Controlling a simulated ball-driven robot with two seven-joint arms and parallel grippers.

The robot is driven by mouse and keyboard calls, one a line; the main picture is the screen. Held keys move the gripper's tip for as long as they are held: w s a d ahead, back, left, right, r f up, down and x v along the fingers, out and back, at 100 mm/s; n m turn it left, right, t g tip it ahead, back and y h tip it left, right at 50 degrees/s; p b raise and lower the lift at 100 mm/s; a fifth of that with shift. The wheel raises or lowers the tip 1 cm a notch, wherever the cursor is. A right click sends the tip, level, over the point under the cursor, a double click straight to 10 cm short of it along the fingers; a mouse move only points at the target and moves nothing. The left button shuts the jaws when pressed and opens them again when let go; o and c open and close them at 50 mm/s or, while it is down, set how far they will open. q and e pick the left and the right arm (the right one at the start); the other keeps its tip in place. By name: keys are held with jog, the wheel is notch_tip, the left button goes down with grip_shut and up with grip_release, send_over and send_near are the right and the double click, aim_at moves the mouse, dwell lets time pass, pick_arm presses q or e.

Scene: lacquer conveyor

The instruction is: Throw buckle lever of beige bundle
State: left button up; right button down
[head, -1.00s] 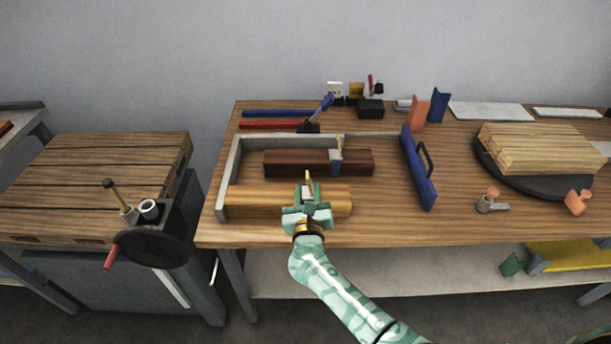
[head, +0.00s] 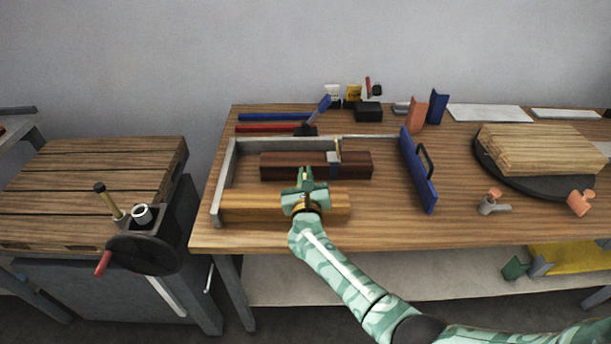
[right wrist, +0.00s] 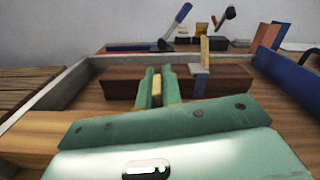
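The beige bundle (head: 245,206) lies along the front of the grey-walled frame on the workbench. My right gripper (head: 305,175) is over its right half and hides its buckle in the head view. In the right wrist view a yellowish buckle lever (right wrist: 156,86) stands upright between the two fingers of my right gripper (right wrist: 157,88), filling the narrow gap, so the fingers look shut on it. The beige bundle's left part (right wrist: 40,135) shows at the left there. My left gripper is in neither view.
A dark brown bundle (head: 285,166) with its own buckle and lever (head: 337,152) lies just behind. The grey frame (head: 222,180) borders the left and back, and a blue handled plate (head: 418,172) stands at the right. Bare bench (head: 385,215) lies right of the beige bundle.

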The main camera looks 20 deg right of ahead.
jog(key=shift+a+n, duration=0.1)
jog(key=shift+n, duration=0.2)
jog(key=shift+w+a+f+n, duration=0.2)
jog(key=shift+a+n, duration=0.2)
jog(key=shift+n, duration=0.5)
jog(key=n, duration=0.1)
jog(key=a+n, duration=0.1)
jog(key=n, duration=0.1)
jog(key=shift+w+a+f, duration=0.1)
jog(key=shift+f, duration=0.3)
jog(key=n, duration=0.1)
jog(key=f+n, duration=0.1)
jog(key=n, duration=0.1)
jog(key=a+n+b, duration=0.1)
jog(key=shift+w+f+n, duration=0.15)
jog(key=shift+f+n, duration=0.1)
jog(key=shift+n, duration=0.15)
jog(key=shift+a+f+n, duration=0.1)
jog(key=shift+f+n, duration=0.2)
jog(key=shift+n, duration=0.35)
jog(key=shift+a+f+n, duration=0.1)
jog(key=shift+f+n, duration=0.15)
jog(key=shift+n, duration=0.4)
jog(key=c, duration=1.6)
grip_release()
jog(key=shift+o, duration=0.2)
